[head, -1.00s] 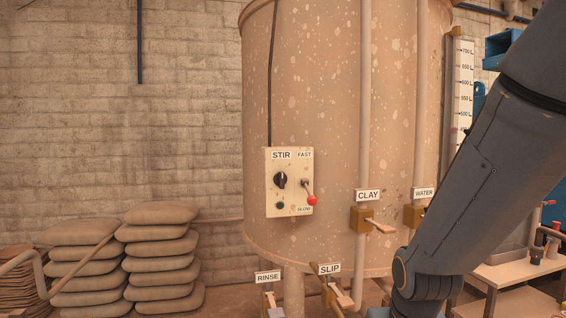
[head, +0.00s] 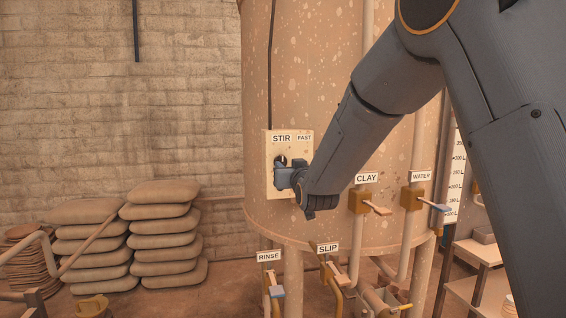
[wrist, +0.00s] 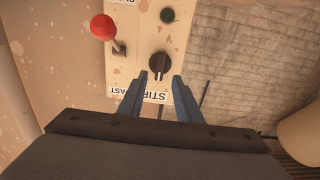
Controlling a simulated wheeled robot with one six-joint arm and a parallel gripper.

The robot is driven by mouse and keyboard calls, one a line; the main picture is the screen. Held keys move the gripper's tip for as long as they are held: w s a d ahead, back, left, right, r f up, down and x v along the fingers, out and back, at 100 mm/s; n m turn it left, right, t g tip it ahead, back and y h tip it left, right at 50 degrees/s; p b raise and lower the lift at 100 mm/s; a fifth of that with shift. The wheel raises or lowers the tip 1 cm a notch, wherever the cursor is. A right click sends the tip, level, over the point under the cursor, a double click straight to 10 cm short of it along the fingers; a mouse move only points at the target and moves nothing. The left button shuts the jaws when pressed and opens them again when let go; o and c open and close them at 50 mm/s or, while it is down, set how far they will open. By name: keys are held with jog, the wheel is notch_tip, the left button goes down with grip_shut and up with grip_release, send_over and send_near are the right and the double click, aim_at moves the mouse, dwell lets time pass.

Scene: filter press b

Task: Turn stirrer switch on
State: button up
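The cream STIR panel (head: 270,184) is fixed to the front of the big tank. Its black stirrer switch, a rotary knob (wrist: 159,64), shows in the wrist view just ahead of my fingertips, roughly centred between them.
On the panel, a red-balled speed lever (wrist: 103,27) and a dark green button (wrist: 167,15) are close to the knob. CLAY valve (head: 362,200), WATER valve (head: 413,198), SLIP valve (head: 329,270) and RINSE valve (head: 270,280) are nearby. Stacked sacks (head: 165,240) stand left.

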aim_at(283, 163)
jog(key=shift+p+x, duration=1.25)
jog(key=shift+x, duration=1.7)
jog(key=shift+f, duration=0.1)
grip_shut()
